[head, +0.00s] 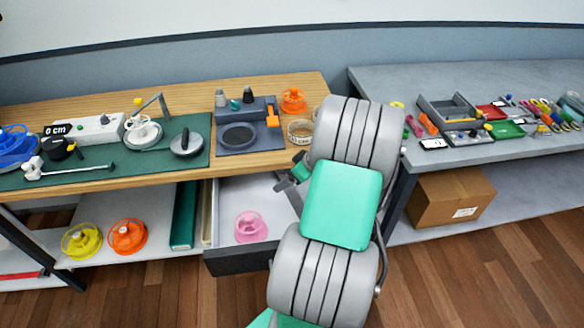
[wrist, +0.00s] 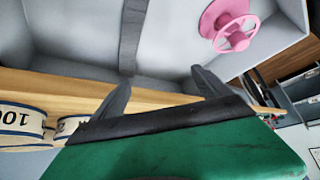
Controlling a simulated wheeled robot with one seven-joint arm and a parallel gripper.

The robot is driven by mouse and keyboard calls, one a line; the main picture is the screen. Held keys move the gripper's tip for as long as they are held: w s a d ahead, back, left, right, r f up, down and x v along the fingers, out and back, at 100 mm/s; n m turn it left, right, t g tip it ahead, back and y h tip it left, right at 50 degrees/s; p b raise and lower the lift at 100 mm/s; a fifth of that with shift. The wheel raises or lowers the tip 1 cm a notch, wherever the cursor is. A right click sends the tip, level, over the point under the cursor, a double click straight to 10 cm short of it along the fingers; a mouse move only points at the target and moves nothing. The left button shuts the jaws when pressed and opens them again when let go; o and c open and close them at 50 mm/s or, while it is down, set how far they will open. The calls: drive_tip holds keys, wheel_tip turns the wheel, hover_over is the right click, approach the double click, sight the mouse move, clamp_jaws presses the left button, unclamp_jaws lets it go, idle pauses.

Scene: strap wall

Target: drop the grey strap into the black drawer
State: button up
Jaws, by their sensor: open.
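The grey strap (wrist: 133,40) shows in the wrist view as a flat dark band against the pale inside of the black drawer (wrist: 70,40). Its near end is by my left-hand fingertip; I cannot tell whether they touch. My gripper (wrist: 160,75) is open, its two fingers wide apart with nothing clearly held between them. In the head view the drawer (head: 236,262) is pulled out below the wooden bench, and my gripper (head: 289,180) is over its right side, partly hidden by my arm. A pink spool (head: 250,226) stands in the drawer.
The wooden bench top (head: 255,170) is close to my gripper, with a tape roll (head: 300,131) near its edge. A grey bench (head: 500,150) stands at right, with a cardboard box (head: 452,197) below. Yellow and orange spools (head: 127,236) are on the lower shelf.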

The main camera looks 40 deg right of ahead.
drive_tip(key=shift+s+d+r+g+p, duration=0.1)
drive_tip(key=shift+s+r+g+p, duration=0.2)
drive_tip(key=shift+r, duration=0.2)
drive_tip(key=shift+s+d+r+g+p, duration=0.15)
drive_tip(key=shift+r+g+p, duration=0.15)
drive_tip(key=shift+r+g, duration=0.15)
drive_tip(key=shift+a, duration=0.1)
drive_tip(key=a+b+v, duration=0.1)
drive_tip(key=v, duration=0.6)
drive_tip(key=shift+s+d+r, duration=0.2)
drive_tip(key=shift+d+r, duration=0.15)
drive_tip(key=shift+d, duration=0.1)
